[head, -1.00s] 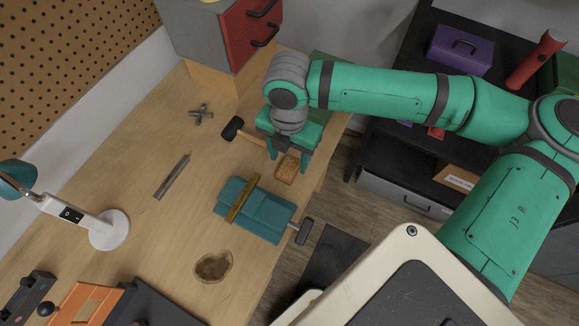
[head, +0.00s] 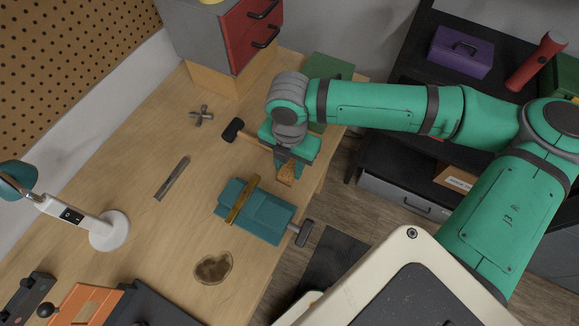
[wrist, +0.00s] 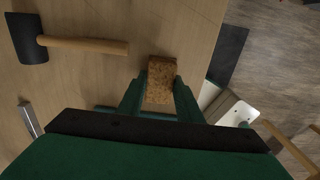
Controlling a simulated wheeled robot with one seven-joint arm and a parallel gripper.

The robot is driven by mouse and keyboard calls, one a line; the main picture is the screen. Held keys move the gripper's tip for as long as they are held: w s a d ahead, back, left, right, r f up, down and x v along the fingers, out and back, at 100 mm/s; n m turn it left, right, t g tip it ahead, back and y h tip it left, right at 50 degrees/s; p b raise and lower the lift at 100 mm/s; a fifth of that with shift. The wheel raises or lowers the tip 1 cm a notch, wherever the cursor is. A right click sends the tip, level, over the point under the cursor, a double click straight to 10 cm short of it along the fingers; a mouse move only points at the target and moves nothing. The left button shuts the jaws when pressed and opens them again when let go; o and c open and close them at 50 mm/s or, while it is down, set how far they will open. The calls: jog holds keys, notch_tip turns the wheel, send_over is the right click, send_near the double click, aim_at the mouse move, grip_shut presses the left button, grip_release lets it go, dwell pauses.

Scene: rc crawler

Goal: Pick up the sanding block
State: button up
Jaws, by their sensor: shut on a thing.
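The sanding block (head: 286,175) is a small brown, cork-like block near the right edge of the workbench. In the wrist view the sanding block (wrist: 160,80) sits between the two green fingers, which touch its sides. My gripper (head: 289,168) points down over the block in the head view and hides part of it. My gripper also shows in the wrist view (wrist: 160,92), shut on the block. Whether the block is still resting on the bench cannot be told for sure.
A mallet (head: 234,131) lies just left of the gripper. A teal vise (head: 255,212) stands in front of it. A file (head: 172,178), a cross-shaped metal piece (head: 201,116) and a lamp (head: 108,231) are farther left. A green box (head: 331,66) stands behind the gripper.

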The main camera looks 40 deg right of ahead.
aim_at(290, 168)
jog(key=shift+r, duration=0.1)
jog(key=shift+r, duration=0.45)
notch_tip(290, 168, up, 2)
jog(key=shift+s+r, duration=0.1)
jog(key=shift+r, duration=0.1)
jog(key=s+d+r, duration=0.4)
jog(key=s+r, duration=0.5)
jog(key=s, duration=0.4)
jog(key=shift+r, duration=0.25)
jog(key=shift+s, duration=0.1)
